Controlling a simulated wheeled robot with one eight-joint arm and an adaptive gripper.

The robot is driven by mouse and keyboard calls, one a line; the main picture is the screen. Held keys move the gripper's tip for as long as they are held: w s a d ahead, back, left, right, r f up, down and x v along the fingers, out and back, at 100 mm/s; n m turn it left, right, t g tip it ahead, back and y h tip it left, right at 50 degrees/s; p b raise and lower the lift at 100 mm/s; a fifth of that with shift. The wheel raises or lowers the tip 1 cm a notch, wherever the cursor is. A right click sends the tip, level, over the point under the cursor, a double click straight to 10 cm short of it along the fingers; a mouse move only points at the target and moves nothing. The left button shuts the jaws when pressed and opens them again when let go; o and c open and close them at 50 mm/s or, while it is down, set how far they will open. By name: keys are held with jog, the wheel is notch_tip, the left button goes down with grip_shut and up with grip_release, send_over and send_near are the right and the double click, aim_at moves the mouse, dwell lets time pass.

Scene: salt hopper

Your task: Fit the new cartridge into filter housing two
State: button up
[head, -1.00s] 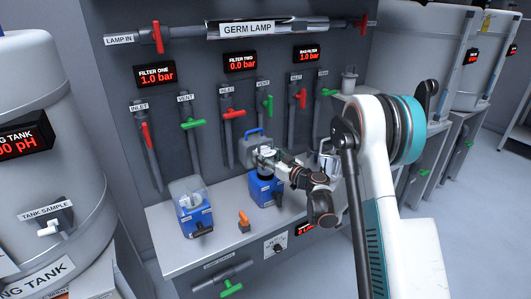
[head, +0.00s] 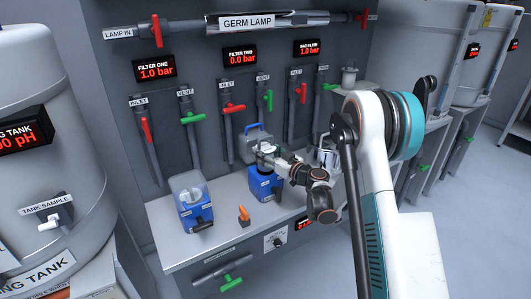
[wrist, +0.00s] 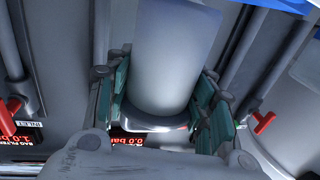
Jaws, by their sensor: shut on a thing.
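Filter housing two (head: 267,187) is a blue box on the grey bench in the head view, below the FILTER TWO display. A grey part with a blue top (head: 257,132) stands behind it, apparently its raised lid. My gripper (head: 268,151) is directly above the housing. In the wrist view its teal-padded fingers are shut on the new cartridge (wrist: 168,60), a white cylinder with a pale ring at one end. The cartridge's other end runs out of the wrist view. In the head view my gripper hides the housing's mouth, so I cannot tell whether the cartridge is inside it.
A second blue housing with a clear top (head: 191,202) stands to the left. A small orange part (head: 244,214) lies between the two housings. Red-handled inlet (head: 231,108) and green-handled vent (head: 268,100) pipes run behind. The bench front-left (head: 170,248) is clear.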

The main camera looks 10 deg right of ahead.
jog(key=shift+f, duration=3.05)
dwell(0.8)
jog(key=o, duration=1.3)
jog(key=o, duration=0.5)
jog(key=shift+v, duration=3)
